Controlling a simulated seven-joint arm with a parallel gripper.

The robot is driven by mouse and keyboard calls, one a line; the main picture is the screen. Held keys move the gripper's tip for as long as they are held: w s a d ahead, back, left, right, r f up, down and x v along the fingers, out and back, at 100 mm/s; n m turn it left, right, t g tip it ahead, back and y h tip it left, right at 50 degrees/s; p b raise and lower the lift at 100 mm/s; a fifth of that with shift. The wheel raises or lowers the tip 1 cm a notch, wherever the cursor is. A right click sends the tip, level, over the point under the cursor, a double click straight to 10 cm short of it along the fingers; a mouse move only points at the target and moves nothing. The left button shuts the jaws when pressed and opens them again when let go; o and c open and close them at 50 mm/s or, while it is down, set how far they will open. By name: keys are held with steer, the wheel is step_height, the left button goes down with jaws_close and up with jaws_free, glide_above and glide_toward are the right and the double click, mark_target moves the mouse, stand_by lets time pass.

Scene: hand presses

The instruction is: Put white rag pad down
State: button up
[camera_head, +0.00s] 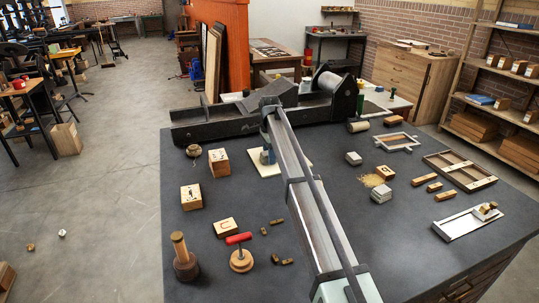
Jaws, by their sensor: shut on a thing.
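My arm reaches from the bottom right to the press bed at the back of the dark worktop, then bends down. My gripper (267,157) shows only as a small grey-blue part left of the arm, low over the worktop. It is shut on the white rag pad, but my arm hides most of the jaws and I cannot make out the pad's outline. A pale flat sheet (258,168) lies on the worktop under the gripper, partly hidden by the arm. I cannot tell whether the held pad touches it.
The black press (215,125) with its roller fills the back edge. Wooden blocks (192,197), a red-handled tool (241,258) and a wooden-handled tool (183,255) stand left. Trays (460,173), small blocks and a framed piece (397,142) lie right.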

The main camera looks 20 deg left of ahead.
steer(key=shift+f, duration=0.1)
steer(key=o, duration=1)
step_height(320, 180, up, 12)
steer(key=shift+r, duration=0.1)
steer(key=o, duration=0.4)
steer(key=shift+c, duration=0.2)
